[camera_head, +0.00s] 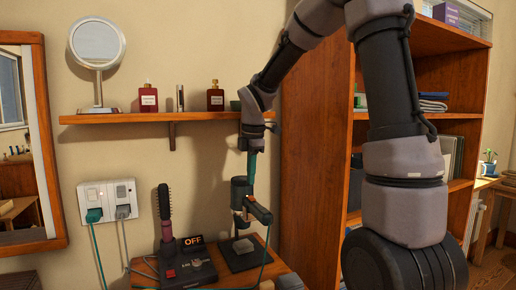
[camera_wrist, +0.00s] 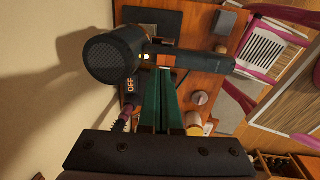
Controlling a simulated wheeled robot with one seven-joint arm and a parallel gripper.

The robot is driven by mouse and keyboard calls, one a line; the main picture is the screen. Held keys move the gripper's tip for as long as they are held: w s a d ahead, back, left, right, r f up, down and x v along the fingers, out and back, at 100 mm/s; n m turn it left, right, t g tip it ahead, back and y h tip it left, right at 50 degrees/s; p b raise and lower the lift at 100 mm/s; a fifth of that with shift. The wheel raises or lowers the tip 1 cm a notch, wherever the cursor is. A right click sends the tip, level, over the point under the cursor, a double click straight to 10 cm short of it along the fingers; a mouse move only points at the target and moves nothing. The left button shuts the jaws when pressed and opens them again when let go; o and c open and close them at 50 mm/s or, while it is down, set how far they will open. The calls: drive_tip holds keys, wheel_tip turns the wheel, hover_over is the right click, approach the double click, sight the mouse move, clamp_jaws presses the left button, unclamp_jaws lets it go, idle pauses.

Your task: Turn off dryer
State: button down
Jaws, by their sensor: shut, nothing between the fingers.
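The dark dryer (camera_head: 240,190) sits above the small wooden table, with its handle (camera_head: 259,213) angled down to the right. In the wrist view its round barrel (camera_wrist: 110,56) is at the upper left, and two small yellowish lights show where the handle begins. My gripper (camera_head: 251,182) points down, its green fingers shut and empty. In the wrist view the fingertips (camera_wrist: 172,71) are at or very near the dryer's handle; I cannot tell whether they touch. An "OFF" label (camera_head: 193,239) stands on the table; it also shows in the wrist view (camera_wrist: 130,85).
A brush (camera_head: 165,208) stands by a black box (camera_head: 187,268) on the table. A wall socket (camera_head: 107,199) with plugs and cables is at the left. A wall shelf (camera_head: 150,118) with bottles and a mirror is above. A tall wooden bookcase (camera_head: 310,180) stands close at the right.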

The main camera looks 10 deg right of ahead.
sight(252, 198)
wheel_tip(252, 198, up, 10)
drive_tip(key=shift+s+f, duration=0.15)
drive_tip(key=shift+f, duration=0.05)
drive_tip(key=shift+d, duration=0.1)
